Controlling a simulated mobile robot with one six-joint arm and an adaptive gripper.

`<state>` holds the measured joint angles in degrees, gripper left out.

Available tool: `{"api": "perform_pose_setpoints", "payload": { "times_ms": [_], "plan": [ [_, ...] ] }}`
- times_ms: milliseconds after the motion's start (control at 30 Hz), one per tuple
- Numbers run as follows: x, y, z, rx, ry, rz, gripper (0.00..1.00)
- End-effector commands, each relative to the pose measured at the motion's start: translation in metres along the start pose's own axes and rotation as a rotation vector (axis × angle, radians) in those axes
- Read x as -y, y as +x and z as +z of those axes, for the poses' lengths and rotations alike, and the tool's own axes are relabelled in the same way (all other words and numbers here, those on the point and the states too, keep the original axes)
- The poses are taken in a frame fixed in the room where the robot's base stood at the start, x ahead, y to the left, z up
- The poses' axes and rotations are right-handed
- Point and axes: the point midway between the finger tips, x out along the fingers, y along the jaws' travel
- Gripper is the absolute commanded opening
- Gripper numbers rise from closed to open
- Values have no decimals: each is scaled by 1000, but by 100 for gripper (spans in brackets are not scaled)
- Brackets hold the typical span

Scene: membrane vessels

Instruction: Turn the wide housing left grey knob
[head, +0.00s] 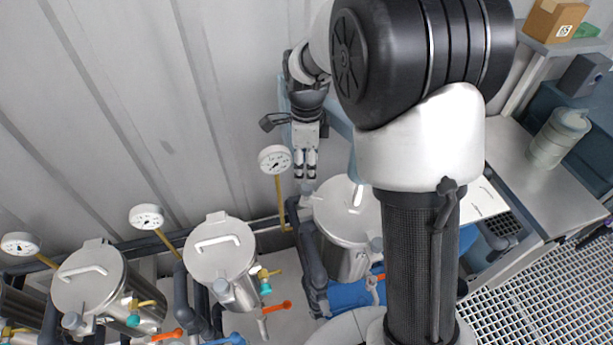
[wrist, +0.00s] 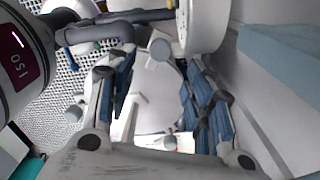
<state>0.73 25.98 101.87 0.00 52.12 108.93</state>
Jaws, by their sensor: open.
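The wide housing (head: 338,222) is a broad metal vessel with a pale round lid and handle, partly hidden behind my arm in the head view. Its left grey knob (head: 307,188) shows at the lid's upper left, just below my gripper (head: 306,171). Another grey knob (head: 376,244) sits at the lid's lower right. In the wrist view, the lid (wrist: 153,92) lies beyond my open, empty gripper (wrist: 158,92). A grey knob (wrist: 160,48) shows between the fingers toward the top; I see no contact with it.
A white gauge (head: 275,159) stands close left of my gripper. Narrower vessels (head: 219,252) with gauges, coloured valves and dark pipes line the left. The ribbed wall (head: 130,100) is behind. A bench (head: 550,190) with a canister is at right.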

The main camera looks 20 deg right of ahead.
Motion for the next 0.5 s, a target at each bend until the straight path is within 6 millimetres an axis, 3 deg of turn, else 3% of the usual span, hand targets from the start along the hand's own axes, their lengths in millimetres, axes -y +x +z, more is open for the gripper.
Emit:
{"api": "perform_pose_setpoints", "payload": {
  "times_ms": [200, 500],
  "plan": [
    [0, -32, 0, 0, 0, -1, 48],
    [0, -40, 0, 0, 0, 1, 48]
  ]
}}
